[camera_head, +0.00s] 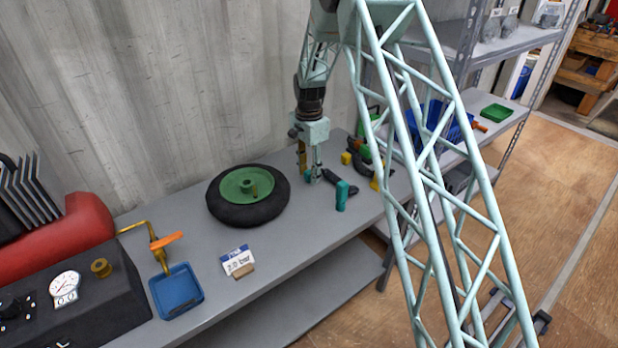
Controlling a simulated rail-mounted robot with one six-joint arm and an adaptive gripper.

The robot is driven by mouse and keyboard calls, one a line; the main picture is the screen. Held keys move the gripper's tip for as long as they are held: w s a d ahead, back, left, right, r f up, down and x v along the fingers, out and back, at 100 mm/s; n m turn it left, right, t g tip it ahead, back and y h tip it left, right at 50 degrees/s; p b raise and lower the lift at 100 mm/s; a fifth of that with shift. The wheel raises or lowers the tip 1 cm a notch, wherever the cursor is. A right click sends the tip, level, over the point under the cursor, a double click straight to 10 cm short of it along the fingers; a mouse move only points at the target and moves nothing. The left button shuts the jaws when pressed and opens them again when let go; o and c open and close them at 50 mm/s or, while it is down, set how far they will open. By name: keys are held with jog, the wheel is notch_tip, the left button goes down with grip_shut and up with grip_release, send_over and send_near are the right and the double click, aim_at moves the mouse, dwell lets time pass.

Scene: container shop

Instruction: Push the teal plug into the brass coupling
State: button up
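A brass coupling (101,268) stands on top of the black box at the lower left, beside a white dial. My gripper (311,178) points down over the bench, right of the black wheel and far from the coupling. A small teal piece (308,176) shows at its fingertips; I cannot tell whether it is gripped or stands behind them. I cannot tell which teal thing is the plug. The fingers are too small to tell whether they are open or shut.
A black wheel with green hub (247,191) lies between gripper and coupling. A blue tray (176,292), an orange-handled brass valve (165,241) and a "2.0 bar" card (238,261) stand near the black box (120,300). A red tank (60,238) is behind it.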

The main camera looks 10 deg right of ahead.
aim_at(309, 172)
jog(key=c, duration=0.9)
jog(key=shift+r, duration=0.1)
jog(key=shift+r+p, duration=0.85)
jog(key=shift+r, duration=4.1)
jog(key=shift+s+f+n, duration=0.4)
jog(key=shift+s+n, duration=1.8)
jog(key=shift+s, duration=0.65)
jog(key=shift+s+f+n, duration=0.45)
jog(key=shift+s+n, duration=1.75)
jog(key=shift+s, duration=0.65)
jog(key=shift+s+f+n, duration=0.4)
jog(key=shift+s+n, duration=1.8)
jog(key=shift+s, duration=0.65)
